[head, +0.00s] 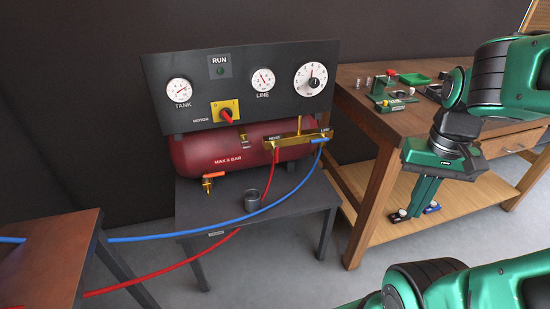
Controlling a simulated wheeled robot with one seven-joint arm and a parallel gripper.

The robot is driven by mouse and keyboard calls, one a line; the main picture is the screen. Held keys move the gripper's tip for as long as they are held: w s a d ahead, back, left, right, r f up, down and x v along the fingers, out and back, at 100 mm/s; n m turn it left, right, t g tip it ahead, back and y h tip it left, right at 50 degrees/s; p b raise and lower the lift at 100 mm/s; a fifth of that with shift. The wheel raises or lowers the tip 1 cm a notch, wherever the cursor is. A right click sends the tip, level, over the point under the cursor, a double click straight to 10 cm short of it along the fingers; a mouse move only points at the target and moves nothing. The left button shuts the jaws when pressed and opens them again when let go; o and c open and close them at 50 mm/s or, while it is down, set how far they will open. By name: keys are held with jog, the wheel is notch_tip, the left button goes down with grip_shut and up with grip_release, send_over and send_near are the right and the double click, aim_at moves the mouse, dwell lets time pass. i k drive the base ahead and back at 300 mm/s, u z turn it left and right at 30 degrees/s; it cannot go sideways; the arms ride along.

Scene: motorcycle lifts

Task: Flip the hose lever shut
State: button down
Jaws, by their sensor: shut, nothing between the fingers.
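A brass manifold (297,140) sits on the front right of the red compressor tank (228,150). A red hose (276,170) and a blue hose (300,185) leave it, under small labels too blurred to read surely. A slim brass piece (299,125) stands up from the manifold; I cannot tell whether it is the hose lever. An orange lever (213,175) lies roughly level on a brass valve at the tank's lower left. My gripper (420,210) points down, shut and empty, well to the right of the manifold, in front of the wooden bench.
A dark gauge panel (245,85) with a red switch (227,116) rises behind the tank. A grey cup (252,200) stands on the dark compressor table (200,215). The wooden bench (375,125) is at right. The hoses run left across open space to a brown table (45,250).

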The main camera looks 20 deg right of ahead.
aim_at(276, 154)
jog(key=z, duration=0.1)
jog(key=i, duration=1)
jog(key=u, duration=0.1)
jog(key=k, duration=0.5)
jog(key=u, duration=0.55)
jog(key=i, duration=0.4)
jog(key=u, duration=0.5)
